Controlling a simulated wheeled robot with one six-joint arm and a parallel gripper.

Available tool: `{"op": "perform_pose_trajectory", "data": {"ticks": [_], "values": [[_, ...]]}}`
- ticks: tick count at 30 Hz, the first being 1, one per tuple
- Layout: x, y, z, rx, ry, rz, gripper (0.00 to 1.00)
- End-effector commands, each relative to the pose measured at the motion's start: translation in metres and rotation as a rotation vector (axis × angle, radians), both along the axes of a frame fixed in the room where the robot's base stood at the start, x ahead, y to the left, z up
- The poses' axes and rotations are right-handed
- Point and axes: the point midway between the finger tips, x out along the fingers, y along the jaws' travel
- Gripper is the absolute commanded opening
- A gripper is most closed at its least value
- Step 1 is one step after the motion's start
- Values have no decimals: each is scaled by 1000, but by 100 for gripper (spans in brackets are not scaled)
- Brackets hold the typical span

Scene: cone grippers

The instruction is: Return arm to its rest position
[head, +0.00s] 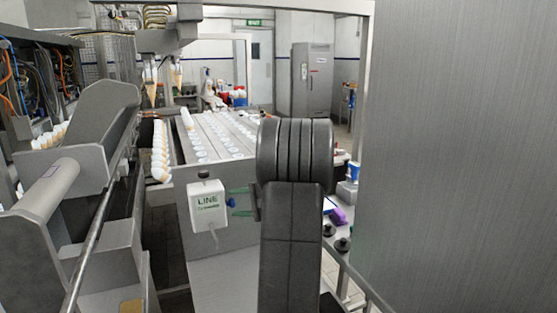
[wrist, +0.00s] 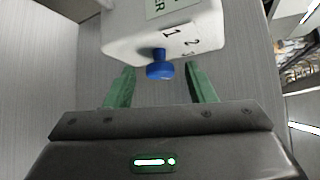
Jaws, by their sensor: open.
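My gripper (wrist: 160,80) shows in the wrist view as two green fingers, spread apart with nothing gripped. A blue knob (wrist: 160,66) on a white box (wrist: 185,28) lies ahead of the gap between the fingertips; I cannot tell whether any finger touches it. In the head view my gripper (head: 240,201) shows as green fingers beside the dark arm.
A conveyor table (head: 215,135) with rows of white round items lies behind the box. A row of cones (head: 160,150) stands along its left side. A grey machine (head: 75,190) fills the left and a plain grey panel (head: 460,150) fills the right. A purple object (head: 337,215) lies right of my arm.

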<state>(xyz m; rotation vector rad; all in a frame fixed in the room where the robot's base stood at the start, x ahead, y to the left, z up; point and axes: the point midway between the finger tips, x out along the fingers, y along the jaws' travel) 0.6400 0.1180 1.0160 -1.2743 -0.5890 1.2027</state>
Motion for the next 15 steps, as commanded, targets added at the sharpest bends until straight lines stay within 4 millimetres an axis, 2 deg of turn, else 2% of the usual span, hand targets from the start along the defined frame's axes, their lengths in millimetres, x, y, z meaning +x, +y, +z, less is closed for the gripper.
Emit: {"op": "perform_pose_trajectory", "data": {"ticks": [1,15], "values": [[0,0,-6,9,-20,0,50],[-1,-1,-10,96,-227,-1,50]]}}
